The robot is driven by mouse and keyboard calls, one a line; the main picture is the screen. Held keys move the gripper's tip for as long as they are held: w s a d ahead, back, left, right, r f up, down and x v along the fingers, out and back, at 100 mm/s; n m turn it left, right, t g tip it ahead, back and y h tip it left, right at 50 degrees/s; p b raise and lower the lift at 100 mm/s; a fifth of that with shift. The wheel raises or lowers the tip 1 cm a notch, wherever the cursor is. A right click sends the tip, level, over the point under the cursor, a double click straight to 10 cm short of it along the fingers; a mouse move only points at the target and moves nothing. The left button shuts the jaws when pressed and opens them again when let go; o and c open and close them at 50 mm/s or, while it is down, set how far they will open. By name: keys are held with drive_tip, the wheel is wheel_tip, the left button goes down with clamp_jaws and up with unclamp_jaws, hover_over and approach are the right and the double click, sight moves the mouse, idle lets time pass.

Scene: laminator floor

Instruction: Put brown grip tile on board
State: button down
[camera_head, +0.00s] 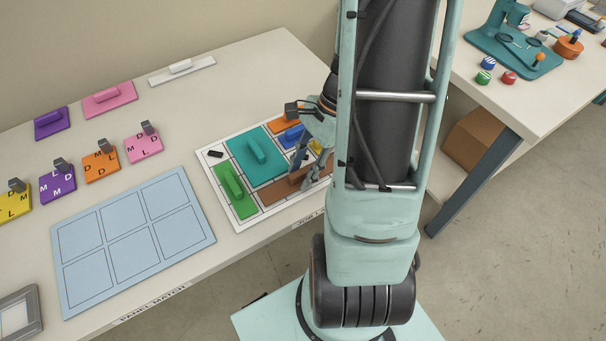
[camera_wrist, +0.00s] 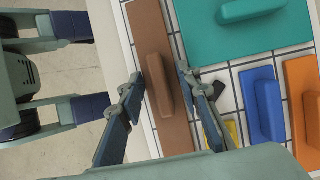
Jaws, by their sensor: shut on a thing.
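The brown grip tile (camera_head: 280,194) is a long flat brown piece with a raised bar handle. It lies along the near edge of the white gridded board (camera_head: 208,169), and it shows in the wrist view (camera_wrist: 147,30) lined up with the board's edge. My gripper (camera_head: 303,180) is at the tile, its two fingers on either side of the handle in the wrist view (camera_wrist: 158,74), shut on it. I cannot tell whether the tile rests flat or hovers slightly. My arm hides the board's right end in the head view.
On the board are a green tile (camera_head: 229,182), a teal tile (camera_head: 257,152), a blue tile (camera_wrist: 262,104), an orange tile (camera_wrist: 300,85) and a partly hidden yellow tile (camera_wrist: 232,133). Left of it lies a blue panel (camera_head: 135,235). Lettered tiles stand behind. A second table (camera_head: 520,95) is at right.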

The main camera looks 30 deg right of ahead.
drive_tip(key=shift+f, duration=0.15)
drive_tip(key=c, duration=1.4)
unclamp_jaws()
drive_tip(key=shift+r, duration=0.35)
drive_tip(key=p+v, duration=0.2)
drive_tip(key=v, duration=0.9)
drive_tip(key=shift+d+r, duration=0.3)
